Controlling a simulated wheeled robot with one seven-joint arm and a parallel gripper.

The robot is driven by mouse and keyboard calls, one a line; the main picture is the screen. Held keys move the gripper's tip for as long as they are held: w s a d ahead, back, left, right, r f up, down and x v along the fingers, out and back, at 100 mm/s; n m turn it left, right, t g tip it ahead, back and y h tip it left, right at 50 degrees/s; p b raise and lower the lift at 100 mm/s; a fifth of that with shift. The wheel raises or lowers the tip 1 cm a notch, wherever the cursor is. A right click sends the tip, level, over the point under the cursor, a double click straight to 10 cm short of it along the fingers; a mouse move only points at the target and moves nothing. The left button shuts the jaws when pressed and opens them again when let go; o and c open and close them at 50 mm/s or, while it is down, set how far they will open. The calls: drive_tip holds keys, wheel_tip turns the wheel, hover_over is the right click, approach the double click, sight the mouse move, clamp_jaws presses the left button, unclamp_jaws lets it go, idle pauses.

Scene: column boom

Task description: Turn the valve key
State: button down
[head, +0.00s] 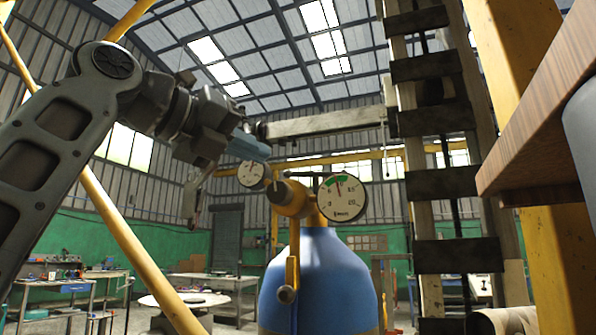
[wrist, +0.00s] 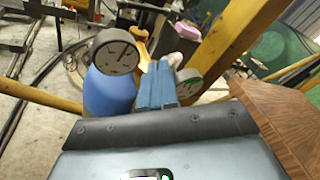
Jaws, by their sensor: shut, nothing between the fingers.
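A blue gas cylinder (head: 322,275) stands upright in the head view, with a brass valve (head: 291,198) and two round dial gauges (head: 342,197) (head: 251,173) on top. A brass bar (head: 292,258) hangs down its front. A thin dark bar shows above the valve; I cannot tell which part is the valve key. My gripper (head: 264,153) has its blue fingers shut and empty, above and to the left of the valve, apart from it. In the wrist view, the shut fingers (wrist: 157,68) point toward the brass fitting (wrist: 142,50), between the gauges, beside the cylinder (wrist: 108,95).
A brown wooden board (head: 535,115) juts in at the right, and also shows in the wrist view (wrist: 285,115). Yellow posts (head: 545,200) and a dark-runged ladder-like column (head: 436,120) stand on the right. A pale horizontal beam (head: 325,122) crosses above the gauges. Workbenches stand far behind.

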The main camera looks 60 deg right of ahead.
drive_tip(key=s+d+r+n+t+y+b, duration=0.2)
drive_tip(key=s+d+r+t+y+b, duration=0.25)
drive_tip(key=r+t+y, duration=0.35)
drive_tip(key=t+h+b, duration=0.1)
drive_tip(key=t+b, duration=0.1)
drive_tip(key=b, duration=0.3)
approach(316, 184)
drive_tip(key=w+f, duration=0.2)
drive_tip(key=w+a+f, duration=0.1)
drive_tip(key=f, duration=0.1)
drive_tip(key=shift+w, duration=0.35)
drive_tip(key=shift+w+d+r+p, duration=0.25)
drive_tip(key=shift+d+p, duration=0.1)
drive_tip(key=shift+d, duration=0.15)
drive_tip(key=shift+w+d+r+p, duration=0.25)
drive_tip(key=shift+d+p, duration=0.1)
drive_tip(key=shift+d, duration=0.2)
drive_tip(key=shift+w+d, duration=0.4)
drive_tip(key=shift+d, duration=0.3)
